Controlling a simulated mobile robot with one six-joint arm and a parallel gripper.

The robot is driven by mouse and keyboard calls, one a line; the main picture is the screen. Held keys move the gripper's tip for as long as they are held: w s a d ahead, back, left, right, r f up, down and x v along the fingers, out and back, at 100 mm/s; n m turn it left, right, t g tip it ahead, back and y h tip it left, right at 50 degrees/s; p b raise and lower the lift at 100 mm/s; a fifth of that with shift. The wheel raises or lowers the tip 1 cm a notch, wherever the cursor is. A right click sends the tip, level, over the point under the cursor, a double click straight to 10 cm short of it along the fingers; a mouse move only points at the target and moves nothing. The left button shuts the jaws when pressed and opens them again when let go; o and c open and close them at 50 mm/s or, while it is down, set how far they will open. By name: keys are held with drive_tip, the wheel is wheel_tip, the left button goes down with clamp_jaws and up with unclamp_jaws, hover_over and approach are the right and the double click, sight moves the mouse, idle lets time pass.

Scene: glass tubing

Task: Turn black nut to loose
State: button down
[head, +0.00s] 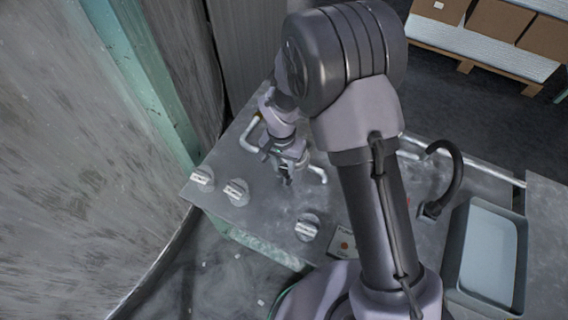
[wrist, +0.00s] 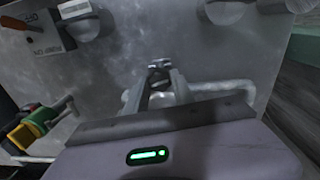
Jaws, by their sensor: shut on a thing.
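My gripper (head: 286,176) reaches down over the grey metal bench, amid the pale tubing (head: 318,173). In the wrist view its two fingers (wrist: 160,74) are shut on a small dark piece, which looks like the black nut (wrist: 159,64). The fingers hide most of the nut, so its thread and seat cannot be seen. The pale tubing (wrist: 228,88) also runs right from behind the fingers in the wrist view and bends down. In the head view the nut cannot be made out behind my gripper.
Knobs (head: 202,179), (head: 236,191) and (head: 307,226) line the bench's front edge, beside a switch plate (head: 344,243). A grey basin (head: 488,258) and a black curved spout (head: 455,165) are at right. A yellow-green fitting (wrist: 38,125) is left in the wrist view.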

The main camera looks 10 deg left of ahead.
sight(282, 167)
drive_tip(key=c, duration=1.1)
unclamp_jaws()
drive_tip(key=shift+o, duration=0.2)
wheel_tip(282, 167, up, 17)
drive_tip(key=p, duration=0.6)
drive_tip(key=shift+a+r, duration=0.2)
drive_tip(key=shift+a, duration=0.15)
drive_tip(key=shift+w, duration=0.1)
